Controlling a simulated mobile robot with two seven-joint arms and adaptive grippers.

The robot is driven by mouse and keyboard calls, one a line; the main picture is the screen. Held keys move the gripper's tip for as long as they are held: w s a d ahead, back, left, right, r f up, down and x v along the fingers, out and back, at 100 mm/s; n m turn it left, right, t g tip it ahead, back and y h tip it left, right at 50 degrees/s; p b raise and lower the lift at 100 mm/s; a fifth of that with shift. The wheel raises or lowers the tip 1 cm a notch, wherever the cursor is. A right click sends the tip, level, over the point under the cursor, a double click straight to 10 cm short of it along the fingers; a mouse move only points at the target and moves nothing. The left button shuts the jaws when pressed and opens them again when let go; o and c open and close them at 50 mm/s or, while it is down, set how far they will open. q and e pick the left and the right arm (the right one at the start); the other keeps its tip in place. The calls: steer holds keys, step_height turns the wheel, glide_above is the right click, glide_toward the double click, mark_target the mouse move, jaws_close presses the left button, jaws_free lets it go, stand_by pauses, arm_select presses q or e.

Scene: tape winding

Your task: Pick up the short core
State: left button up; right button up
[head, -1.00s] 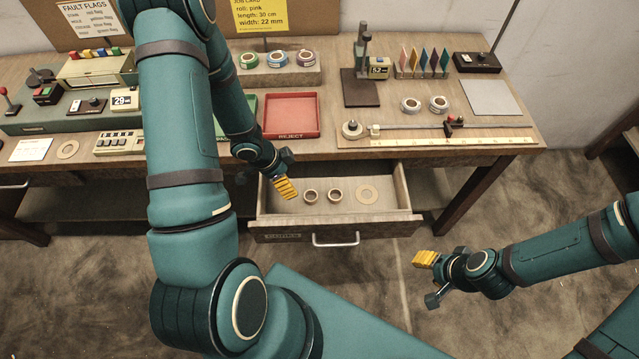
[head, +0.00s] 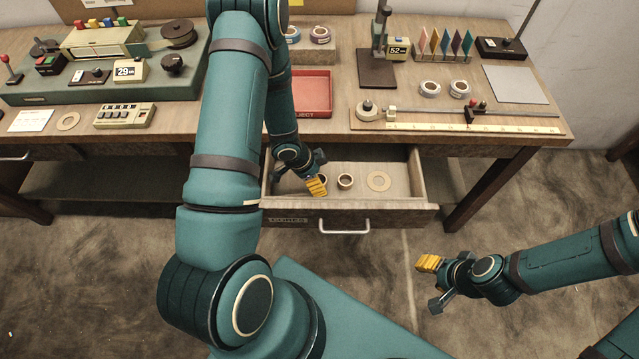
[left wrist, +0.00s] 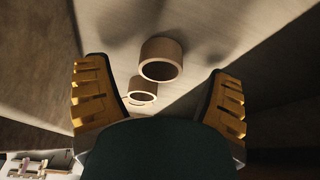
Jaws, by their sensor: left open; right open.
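Two cardboard cores stand in the open drawer. One core (head: 345,181) is in clear sight; the other (head: 323,179) is partly hidden behind my left gripper (head: 316,186). Both show between my open fingers in the left wrist view: a larger-looking core (left wrist: 161,52) and a smaller-looking one (left wrist: 142,86) beside it. I cannot tell for sure which is the short core. My left gripper is open and empty, low over the drawer's left part. My right gripper (head: 430,264) is open and empty, over the floor in front of the drawer.
The drawer's front wall (head: 400,204) and side walls bound the space around my left gripper. The red reject tray (head: 318,112) and a ruler rail (head: 460,127) are on the bench above.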

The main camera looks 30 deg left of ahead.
arm_select(q)
steer(key=shift+x, duration=0.95)
steer(key=c, duration=0.8)
steer(key=shift+c, duration=0.2)
steer(key=shift+r, duration=0.1)
